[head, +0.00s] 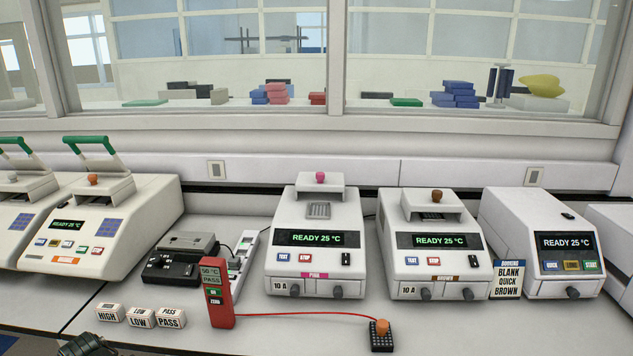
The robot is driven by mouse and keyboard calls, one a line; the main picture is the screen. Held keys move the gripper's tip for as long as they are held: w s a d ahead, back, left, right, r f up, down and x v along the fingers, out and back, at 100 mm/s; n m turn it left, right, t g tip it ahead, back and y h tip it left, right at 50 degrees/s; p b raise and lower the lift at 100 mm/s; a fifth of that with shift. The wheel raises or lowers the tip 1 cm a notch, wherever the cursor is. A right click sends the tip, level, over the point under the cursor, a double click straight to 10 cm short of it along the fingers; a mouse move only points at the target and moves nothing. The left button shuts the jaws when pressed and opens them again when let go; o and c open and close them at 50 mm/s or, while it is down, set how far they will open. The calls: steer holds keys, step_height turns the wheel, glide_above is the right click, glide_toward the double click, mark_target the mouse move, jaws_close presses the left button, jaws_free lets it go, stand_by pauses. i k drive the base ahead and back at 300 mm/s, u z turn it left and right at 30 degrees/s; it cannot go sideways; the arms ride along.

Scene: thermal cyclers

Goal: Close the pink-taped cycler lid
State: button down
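The pink-taped cycler (315,255) stands near the middle of the bench, with pink tape marked PINK low on its front. Its screen reads READY 25 °C. Its lid (320,184) with a pink knob (320,176) is raised at the back, and the sample block (318,210) shows uncovered in front of it. A dark part that looks like my gripper (86,346) shows at the bottom left edge, far from the cycler and mostly cut off. Its fingers cannot be made out.
A brown-taped cycler (440,262) with its lid raised stands right of it, then a booking card (508,279) and another cycler (555,252). Labelled blocks (140,317) sit front left.

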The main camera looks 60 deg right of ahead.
mark_target(334, 183)
steer(key=u, duration=0.15)
steer(key=i, duration=0.95)
steer(key=z, duration=0.05)
